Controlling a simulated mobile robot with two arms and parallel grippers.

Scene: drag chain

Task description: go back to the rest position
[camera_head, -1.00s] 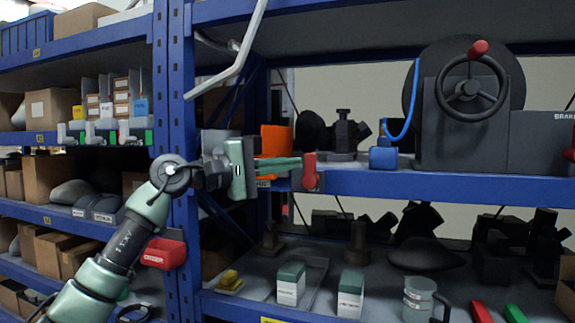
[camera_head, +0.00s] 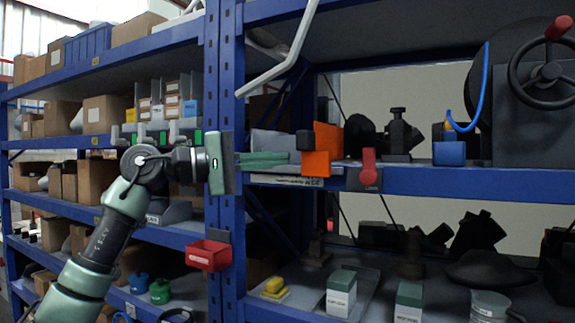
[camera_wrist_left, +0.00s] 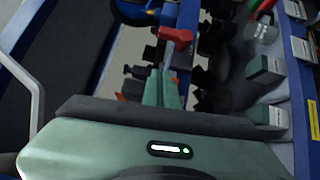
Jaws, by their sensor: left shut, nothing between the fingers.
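My left gripper (camera_head: 265,159) is shut and empty, its green fingers pointing right in front of the middle shelf's blue edge, in the head view. It also shows in the left wrist view (camera_wrist_left: 161,88), with its fingers together. A red lever (camera_head: 369,166) on the shelf edge stands to the right of the fingertips, apart from them. An orange block (camera_head: 322,150) is behind and just right of the fingertips. My right gripper is not in view.
A blue upright post (camera_head: 228,80) stands right behind my left wrist. A red bin (camera_head: 208,255) hangs on it below. The handwheel machine (camera_head: 540,110) and a blue padlock-like block (camera_head: 449,153) are at right. Boxes (camera_head: 340,292) stand on the lower shelf.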

